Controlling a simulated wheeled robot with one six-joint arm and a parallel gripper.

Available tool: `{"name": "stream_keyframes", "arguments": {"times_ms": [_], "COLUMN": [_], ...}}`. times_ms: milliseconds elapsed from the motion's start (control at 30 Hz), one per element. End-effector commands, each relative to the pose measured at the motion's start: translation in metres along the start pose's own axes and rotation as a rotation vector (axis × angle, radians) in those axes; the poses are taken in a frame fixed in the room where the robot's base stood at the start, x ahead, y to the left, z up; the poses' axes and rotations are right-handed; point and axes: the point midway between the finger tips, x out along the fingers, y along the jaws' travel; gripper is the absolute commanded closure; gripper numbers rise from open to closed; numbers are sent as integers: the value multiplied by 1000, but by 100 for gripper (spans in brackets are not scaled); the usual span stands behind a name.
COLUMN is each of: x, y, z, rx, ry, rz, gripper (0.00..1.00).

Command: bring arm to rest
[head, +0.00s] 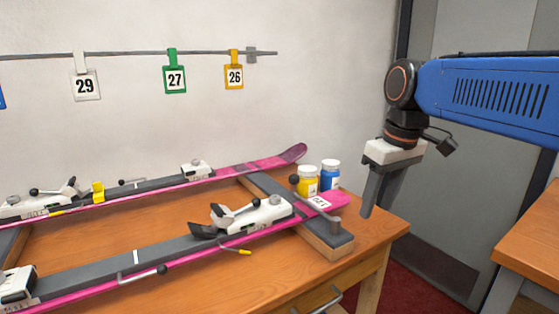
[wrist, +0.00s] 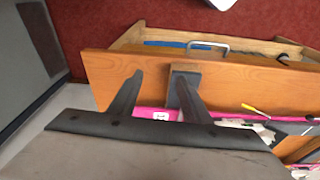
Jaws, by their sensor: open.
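My gripper (head: 372,207) hangs from the blue arm, pointing down, at the right end of the wooden bench (head: 160,235) in the head view. Its two dark fingers are apart with nothing between them, and it also shows open in the wrist view (wrist: 160,80). It appears clear of the bench and of the skis. The front pink ski (head: 90,285) and the rear pink ski (head: 270,163) lie on the bench with their bindings on.
A yellow jar (head: 307,184) and a blue jar (head: 330,178) stand near the bench's right end, left of my gripper. Numbered tags 29 (head: 86,85), 27 (head: 175,78) and 26 (head: 234,76) hang from a wall rail. Another wooden table (head: 530,245) is at right; red floor lies between.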

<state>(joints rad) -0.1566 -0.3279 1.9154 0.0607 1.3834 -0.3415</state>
Motion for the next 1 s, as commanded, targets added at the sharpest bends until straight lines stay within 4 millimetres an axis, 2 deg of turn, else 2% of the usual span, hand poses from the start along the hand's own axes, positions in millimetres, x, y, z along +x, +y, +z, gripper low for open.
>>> {"name": "stream_keyframes", "arguments": {"times_ms": [33, 200, 500, 600, 800, 1000], "x": [7, 35, 98, 118, 144, 150], "y": [0, 1, -4, -6, -10, -10], "z": [18, 68, 154, 177, 204, 209], "rx": [33, 147, 339, 392, 456, 470], "ry": [13, 65, 158, 186, 221, 229], "rz": [11, 49, 109, 124, 143, 146], "gripper": [56, 56, 56, 56, 56, 56]}}
